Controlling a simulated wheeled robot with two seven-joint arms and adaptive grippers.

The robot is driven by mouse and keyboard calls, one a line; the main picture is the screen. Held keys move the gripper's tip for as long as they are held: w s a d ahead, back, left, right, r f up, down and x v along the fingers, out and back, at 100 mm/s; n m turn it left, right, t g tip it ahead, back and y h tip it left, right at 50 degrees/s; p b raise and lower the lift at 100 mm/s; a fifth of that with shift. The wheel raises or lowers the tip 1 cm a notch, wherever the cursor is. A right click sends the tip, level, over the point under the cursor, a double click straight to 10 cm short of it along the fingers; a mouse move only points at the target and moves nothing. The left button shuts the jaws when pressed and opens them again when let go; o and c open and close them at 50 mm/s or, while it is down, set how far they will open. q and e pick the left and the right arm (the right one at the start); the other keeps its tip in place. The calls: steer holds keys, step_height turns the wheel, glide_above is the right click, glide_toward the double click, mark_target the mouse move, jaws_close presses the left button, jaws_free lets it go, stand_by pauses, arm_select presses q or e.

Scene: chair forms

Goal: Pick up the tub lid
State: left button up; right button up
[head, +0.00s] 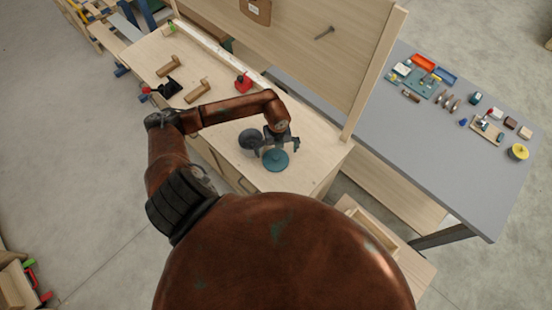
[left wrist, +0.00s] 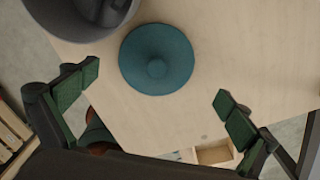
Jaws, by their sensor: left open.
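The tub lid (head: 275,160) is a round teal disc with a small knob in its middle, lying on the wooden workbench. It also shows in the left wrist view (left wrist: 157,60), knob towards the camera. My left gripper (head: 278,147) is above the lid in the head view. In the left wrist view its green-padded fingers (left wrist: 158,88) are wide apart, with nothing between them but the lid and bench top beyond. A dark grey tub (head: 250,139) stands just left of the lid, with dark things inside (left wrist: 85,12). My right gripper is not in view.
The wooden bench (head: 215,115) also holds wooden pieces (head: 197,91) and a red item (head: 243,83) farther back. A tall wooden panel (head: 310,50) rises behind it. A grey table (head: 460,165) with several small items stands to the right.

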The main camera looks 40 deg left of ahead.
mark_target(275, 158)
arm_select(q)
steer(key=shift+s+a+f+p, duration=0.1)
steer(key=shift+f+p, duration=0.2)
steer(key=shift+f, duration=0.9)
steer(key=shift+s+a+f+p, duration=0.1)
steer(key=shift+f+p, duration=0.2)
steer(key=shift+f, duration=0.85)
steer(key=shift+c, duration=0.6)
steer(key=c, duration=1.1)
steer(key=shift+s, duration=0.15)
steer(key=c, duration=0.4)
steer(key=shift+f, duration=0.1)
